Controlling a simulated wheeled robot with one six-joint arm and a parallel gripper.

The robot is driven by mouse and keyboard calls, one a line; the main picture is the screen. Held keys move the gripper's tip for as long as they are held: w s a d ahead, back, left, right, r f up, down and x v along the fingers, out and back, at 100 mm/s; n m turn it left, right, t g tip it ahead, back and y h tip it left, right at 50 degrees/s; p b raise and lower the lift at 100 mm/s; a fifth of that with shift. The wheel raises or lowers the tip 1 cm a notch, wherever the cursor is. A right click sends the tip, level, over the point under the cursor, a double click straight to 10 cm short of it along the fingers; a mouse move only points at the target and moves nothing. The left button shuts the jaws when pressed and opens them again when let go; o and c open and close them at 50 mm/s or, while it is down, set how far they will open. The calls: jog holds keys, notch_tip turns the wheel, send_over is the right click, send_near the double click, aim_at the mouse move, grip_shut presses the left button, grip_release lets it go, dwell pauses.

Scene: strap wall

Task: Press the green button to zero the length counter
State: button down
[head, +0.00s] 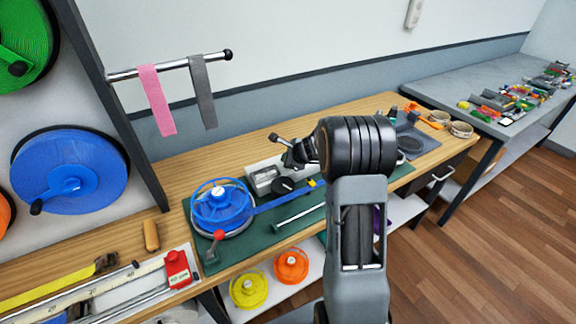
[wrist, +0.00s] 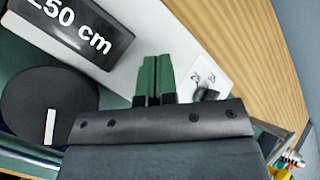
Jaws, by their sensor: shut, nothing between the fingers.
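The length counter (head: 257,184) is a pale box on the green mat, with a black wheel (head: 283,186) at its front. In the wrist view its dark display (wrist: 75,28) reads about "250 cm", cut by the frame edge, and the black wheel (wrist: 45,105) is below it. Contact cannot be told.
A blue spool (head: 222,206) with blue strap stands left of the counter. A rail (head: 180,65) with pink and grey straps hangs behind. A ruler with a red stop (head: 178,268) lies at front left. Tools and tape rolls (head: 461,129) lie at the right.

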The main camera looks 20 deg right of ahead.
jog(key=shift+f+b, duration=0.5)
jog(key=shift+b, duration=0.1)
dwell(0.5)
dwell(0.3)
jog(key=shift+r+p, duration=0.75)
jog(key=shift+r, duration=0.2)
notch_tip(320, 180, up, 5)
jog(key=p, duration=0.4)
dwell(0.7)
